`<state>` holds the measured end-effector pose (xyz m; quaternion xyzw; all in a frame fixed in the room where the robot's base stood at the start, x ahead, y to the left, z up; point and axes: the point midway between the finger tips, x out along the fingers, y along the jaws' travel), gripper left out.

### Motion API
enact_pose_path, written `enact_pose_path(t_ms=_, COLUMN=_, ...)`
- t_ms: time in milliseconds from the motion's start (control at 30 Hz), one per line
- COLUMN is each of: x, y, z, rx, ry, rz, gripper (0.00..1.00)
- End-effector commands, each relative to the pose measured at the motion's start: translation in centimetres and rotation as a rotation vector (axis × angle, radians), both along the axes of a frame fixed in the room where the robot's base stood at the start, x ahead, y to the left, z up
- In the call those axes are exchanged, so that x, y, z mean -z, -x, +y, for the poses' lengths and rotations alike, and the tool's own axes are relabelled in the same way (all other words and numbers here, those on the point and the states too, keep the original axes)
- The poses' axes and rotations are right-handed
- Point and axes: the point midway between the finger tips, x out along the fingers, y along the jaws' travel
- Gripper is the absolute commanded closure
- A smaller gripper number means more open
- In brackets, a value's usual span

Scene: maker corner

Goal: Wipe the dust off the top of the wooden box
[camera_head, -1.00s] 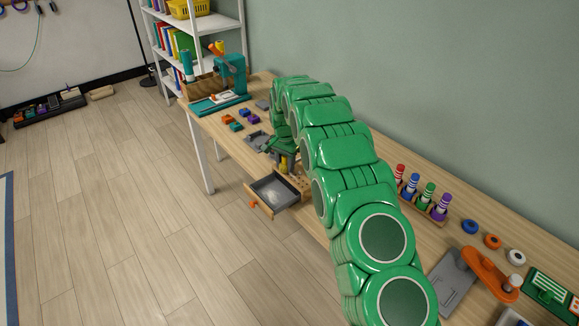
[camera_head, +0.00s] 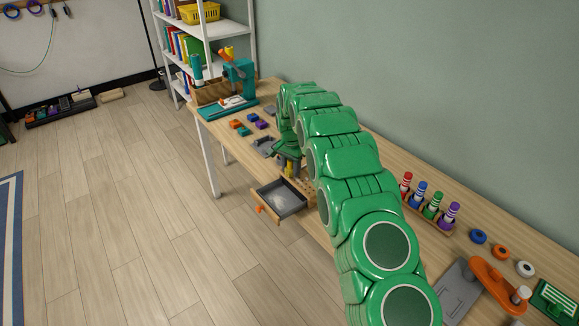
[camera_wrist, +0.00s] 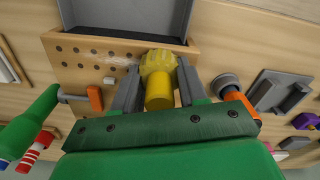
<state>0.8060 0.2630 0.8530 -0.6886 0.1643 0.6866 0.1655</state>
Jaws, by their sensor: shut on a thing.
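The wooden box (camera_head: 308,186) stands on the bench, its top dotted with small holes. In the wrist view the box top (camera_wrist: 90,62) shows a pale dusty smear (camera_wrist: 122,60) beside the yellow tool. My gripper (camera_wrist: 158,88) is shut on this yellow tool (camera_wrist: 160,92), which has a rounded handle and a rough, wider end. The rough end is over the box top, at the right of the smear; I cannot tell if it touches. In the head view my gripper (camera_head: 288,163) is above the box, partly hidden by my arm.
The box's grey-lined drawer (camera_head: 285,206) is pulled out, with pale matter inside. Small coloured blocks (camera_head: 250,124) and a grey tray (camera_head: 264,146) lie beyond the box. A rack of coloured markers (camera_head: 430,206) stands nearer, to the right. Open floor lies left of the bench.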

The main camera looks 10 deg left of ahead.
Motion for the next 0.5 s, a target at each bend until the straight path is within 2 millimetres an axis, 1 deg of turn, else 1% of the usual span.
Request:
enact_pose_path(t_ms=300, x=0.0, y=1.2, z=-1.0, rx=0.001, ry=0.002, rz=0.007, gripper=0.86)
enact_pose_path(t_ms=500, x=0.0, y=2.4, z=-2.4, rx=0.002, ry=0.002, rz=0.004, gripper=0.86)
